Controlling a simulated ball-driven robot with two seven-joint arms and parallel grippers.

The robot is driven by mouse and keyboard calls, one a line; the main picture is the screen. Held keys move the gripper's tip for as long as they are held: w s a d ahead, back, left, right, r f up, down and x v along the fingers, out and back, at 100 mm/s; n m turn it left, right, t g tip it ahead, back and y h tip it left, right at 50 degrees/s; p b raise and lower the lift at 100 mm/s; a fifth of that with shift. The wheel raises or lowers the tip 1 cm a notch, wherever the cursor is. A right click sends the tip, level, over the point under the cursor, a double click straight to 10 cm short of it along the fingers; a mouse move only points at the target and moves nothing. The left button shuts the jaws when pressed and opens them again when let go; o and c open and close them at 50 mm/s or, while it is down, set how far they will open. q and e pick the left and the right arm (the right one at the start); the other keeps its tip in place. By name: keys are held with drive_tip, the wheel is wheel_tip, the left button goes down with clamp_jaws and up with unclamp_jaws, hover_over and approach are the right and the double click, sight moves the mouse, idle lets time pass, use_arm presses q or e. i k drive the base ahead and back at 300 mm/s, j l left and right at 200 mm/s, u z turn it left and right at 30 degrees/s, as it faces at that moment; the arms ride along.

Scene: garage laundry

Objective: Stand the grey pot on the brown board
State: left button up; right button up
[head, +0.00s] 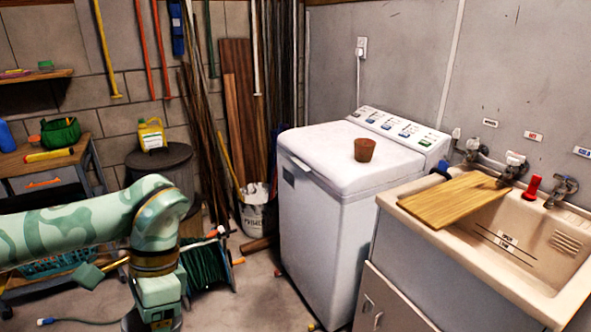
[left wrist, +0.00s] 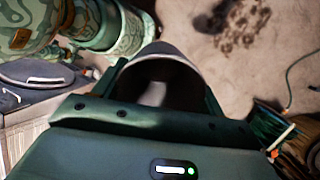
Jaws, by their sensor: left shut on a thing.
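The grey pot (left wrist: 165,50) shows in the left wrist view as a dark, round, hollow shape with its opening facing the camera. My left gripper (left wrist: 162,88) is shut on it, with a finger on either side. In the head view my left arm bends downward at the lower left, and its gripper is at or below the bottom edge, so the grip is not clear there. The brown board (head: 455,199) lies across the left part of the sink at the right, bare on top. My right gripper is in neither view.
A small brown pot (head: 365,149) stands on the white washing machine (head: 325,165), left of the sink (head: 520,275). Taps (head: 512,165) rise behind the board. A green hose reel (head: 205,265) is on the floor beside my left arm. Open floor lies before the washer.

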sight(437, 204)
drive_tip(key=i+z, duration=0.1)
drive_tip(key=z, duration=0.35)
drive_tip(key=i+z, duration=0.1)
drive_tip(key=z, duration=0.3)
drive_tip(key=i+z, duration=0.15)
drive_tip(key=z, duration=0.3)
drive_tip(key=i+j+z, duration=0.35)
drive_tip(key=i+j, duration=0.15)
drive_tip(key=i+j+z, duration=0.35)
drive_tip(key=i+j, duration=0.45)
drive_tip(key=j, duration=0.2)
